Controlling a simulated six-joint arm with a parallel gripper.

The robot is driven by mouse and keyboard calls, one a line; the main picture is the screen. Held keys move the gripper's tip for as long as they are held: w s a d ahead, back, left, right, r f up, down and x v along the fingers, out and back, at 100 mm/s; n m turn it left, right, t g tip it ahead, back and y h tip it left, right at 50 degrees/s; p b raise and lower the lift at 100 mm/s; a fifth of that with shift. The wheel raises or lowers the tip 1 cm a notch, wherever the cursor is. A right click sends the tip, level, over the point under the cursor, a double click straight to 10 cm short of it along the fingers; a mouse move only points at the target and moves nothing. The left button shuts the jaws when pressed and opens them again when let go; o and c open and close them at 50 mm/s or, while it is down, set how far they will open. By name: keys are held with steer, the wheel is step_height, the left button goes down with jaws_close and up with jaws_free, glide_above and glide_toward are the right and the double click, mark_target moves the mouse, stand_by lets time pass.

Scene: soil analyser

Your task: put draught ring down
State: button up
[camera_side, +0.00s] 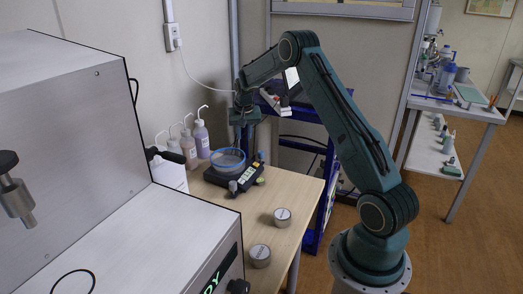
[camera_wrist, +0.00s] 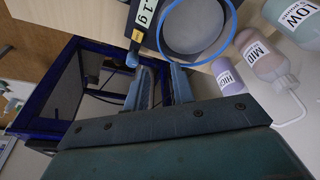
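The draught ring (camera_side: 228,160), clear with a blue rim, sits on the dark balance (camera_side: 243,183) on the wooden bench. In the wrist view its blue rim (camera_wrist: 203,60) surrounds the round grey pan (camera_wrist: 194,25). My gripper (camera_side: 243,146) points down above the ring's right side. In the wrist view my gripper (camera_wrist: 162,72) has its fingers apart, with a clear gap and nothing seen held between them. The right fingertip overlaps the lower edge of the ring in the picture; I cannot tell whether it touches.
Several wash bottles (camera_side: 190,147) stand behind the balance, close to the ring. A large grey analyser (camera_side: 75,130) fills the left. Two round tins (camera_side: 282,216) (camera_side: 260,255) sit at the bench front. A blue cart (camera_side: 318,205) stands right of the bench.

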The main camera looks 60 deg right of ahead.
steer(key=shift+s+a+r, duration=0.1)
steer(key=shift+r, duration=0.35)
stand_by(0.3)
steer(key=s+a+r+n+t, duration=0.15)
steer(key=s+a+r, duration=0.25)
steer(key=a+r, duration=0.6)
steer(key=s+a+r+n+t, duration=0.1)
steer(key=s+a+r+n, duration=0.3)
steer(key=a+r, duration=0.6)
steer(key=s+a+n+y, duration=0.1)
steer(key=s+a+n, duration=0.1)
steer(key=s+a, duration=0.6)
steer(key=s+a+n+t+y, duration=0.1)
steer(key=s+a+n, duration=0.2)
steer(key=s+a, duration=0.4)
steer(key=s, duration=0.8)
steer(key=shift+a+f, duration=0.4)
